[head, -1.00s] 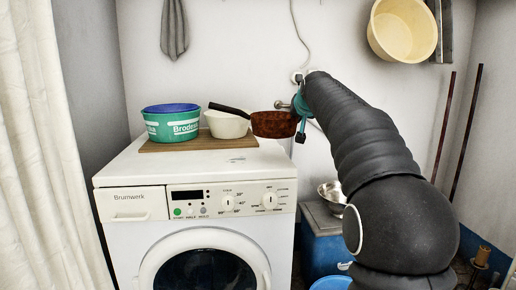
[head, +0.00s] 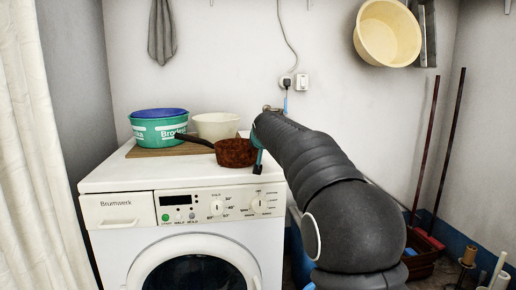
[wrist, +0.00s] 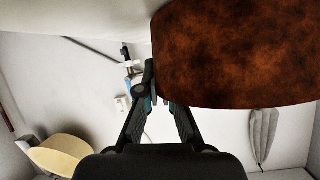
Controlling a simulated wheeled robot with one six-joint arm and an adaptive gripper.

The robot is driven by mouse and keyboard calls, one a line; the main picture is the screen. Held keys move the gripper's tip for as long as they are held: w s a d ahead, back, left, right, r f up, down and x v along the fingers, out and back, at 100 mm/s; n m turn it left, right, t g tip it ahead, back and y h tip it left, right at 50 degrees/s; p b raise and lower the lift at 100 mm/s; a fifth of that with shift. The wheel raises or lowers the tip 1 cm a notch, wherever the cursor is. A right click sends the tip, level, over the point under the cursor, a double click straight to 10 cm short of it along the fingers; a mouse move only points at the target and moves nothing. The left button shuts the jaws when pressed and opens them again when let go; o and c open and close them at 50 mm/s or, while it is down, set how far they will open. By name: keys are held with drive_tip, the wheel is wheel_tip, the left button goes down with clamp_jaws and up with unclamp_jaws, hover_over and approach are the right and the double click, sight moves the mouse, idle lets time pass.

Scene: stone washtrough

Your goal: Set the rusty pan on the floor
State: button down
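The rusty pan (head: 236,155) is a brown, rust-coloured pan with a dark handle pointing left, over the front right part of the washing machine's top in the head view. My gripper (head: 257,143) is at the pan's right side and appears shut on its wall. In the wrist view the pan (wrist: 240,55) fills the upper right, and my gripper (wrist: 157,88) has its fingertips close together at the pan's edge. The pan seems held level; the gap beneath it is hard to judge. The pan's inside is mostly hidden.
A washing machine (head: 120,178) carries a wooden board (head: 150,152) with green-and-blue tubs (head: 155,132) and a white bowl (head: 216,126). A cream basin (head: 387,32) hangs on the wall. Two poles (head: 425,150) lean at the right near a reddish crate (head: 424,262). A curtain hangs left.

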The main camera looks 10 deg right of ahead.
drive_tip(key=c, duration=1.8)
unclamp_jaws()
drive_tip(key=o, duration=0.5)
drive_tip(key=shift+s+r, duration=0.1)
drive_tip(key=shift+r, duration=0.05)
drive_tip(key=b+v, duration=0.1)
drive_tip(key=v, duration=1.1)
drive_tip(key=shift+a, duration=0.1)
